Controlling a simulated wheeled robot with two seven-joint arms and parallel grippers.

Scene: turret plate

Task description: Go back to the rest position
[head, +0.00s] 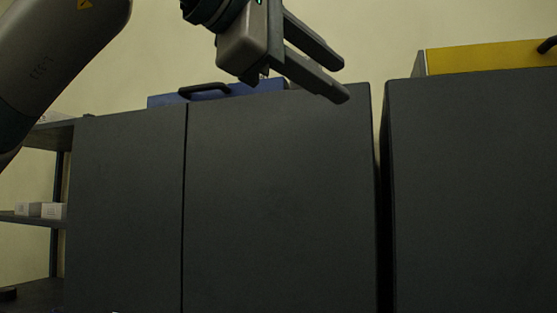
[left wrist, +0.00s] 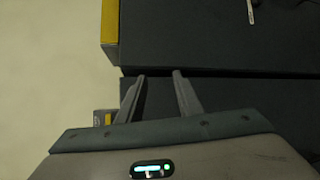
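My left gripper (head: 343,81) is at the top centre of the head view, in front of the wall and the top edge of a dark cabinet. Its two fingers point right and stand apart with nothing between them. The left wrist view also shows the two fingertips (left wrist: 158,75) apart and empty, over dark surfaces. My right gripper is in neither view.
A grey cabinet (head: 280,200) has a blue case (head: 262,92) with a black handle on top. A second cabinet (head: 475,190) right of a narrow gap carries a yellow case (head: 490,56). A shelf (head: 40,218) with small white boxes stands left.

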